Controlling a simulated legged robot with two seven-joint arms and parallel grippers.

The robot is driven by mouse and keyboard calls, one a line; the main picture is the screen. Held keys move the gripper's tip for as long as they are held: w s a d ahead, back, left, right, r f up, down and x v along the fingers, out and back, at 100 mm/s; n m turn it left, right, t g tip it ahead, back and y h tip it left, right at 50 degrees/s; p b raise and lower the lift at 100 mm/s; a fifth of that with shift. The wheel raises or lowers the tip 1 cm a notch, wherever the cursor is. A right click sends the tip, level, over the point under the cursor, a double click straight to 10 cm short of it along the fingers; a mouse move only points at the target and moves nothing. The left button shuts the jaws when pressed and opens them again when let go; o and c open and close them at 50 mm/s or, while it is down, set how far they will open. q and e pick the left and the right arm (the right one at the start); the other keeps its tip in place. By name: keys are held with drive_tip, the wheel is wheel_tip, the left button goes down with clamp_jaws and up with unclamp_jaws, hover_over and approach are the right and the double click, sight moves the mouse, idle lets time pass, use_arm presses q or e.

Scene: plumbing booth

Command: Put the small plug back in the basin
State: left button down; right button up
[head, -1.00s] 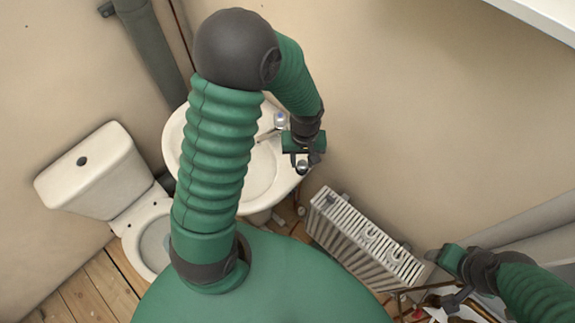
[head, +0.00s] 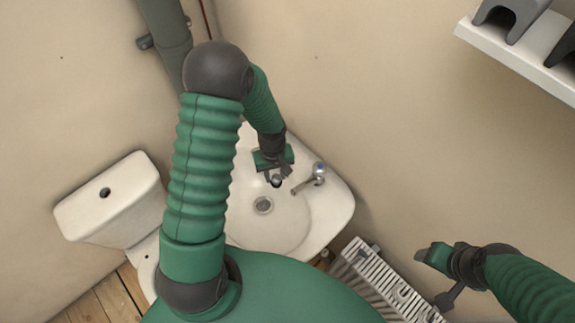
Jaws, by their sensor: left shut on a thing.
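The white basin (head: 326,225) stands against the wall, partly hidden by my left arm. Its round drain hole (head: 263,205) shows in the bowl, with nothing over it. My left gripper (head: 277,177) is over the back part of the bowl, a little behind the drain hole and left of the tap. It is shut on the small plug (head: 276,182), which shows as a small dark and shiny piece between the fingers. My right gripper (head: 430,256) is off to the right, beside the radiator and away from the basin; its fingers are too small to read.
A chrome tap (head: 313,177) stands on the basin's right rim, close to my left gripper. A toilet (head: 112,203) stands at the left. A white radiator (head: 388,284) is at the lower right. A white shelf (head: 525,57) with grey holders is at the upper right.

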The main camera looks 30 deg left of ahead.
use_arm(q)
drive_tip(key=s+a+f+n+b, duration=0.1)
drive_tip(key=f, duration=0.3)
drive_tip(key=s+a+f+n+b, duration=0.1)
drive_tip(key=a+f+n, duration=0.1)
drive_tip(key=f, duration=0.3)
drive_tip(key=s+a+f+n+b, duration=0.1)
drive_tip(key=a+f+n, duration=0.1)
drive_tip(key=f, duration=0.2)
drive_tip(key=shift+s+f+b, duration=0.3)
drive_tip(key=shift+f+b, duration=0.1)
wheel_tip(320, 180, down, 5)
drive_tip(key=b, duration=0.4)
drive_tip(key=shift+a+f, duration=0.1)
drive_tip(key=shift+a, duration=0.05)
drive_tip(key=c, duration=1.4)
unclamp_jaws()
drive_tip(key=o, duration=0.5)
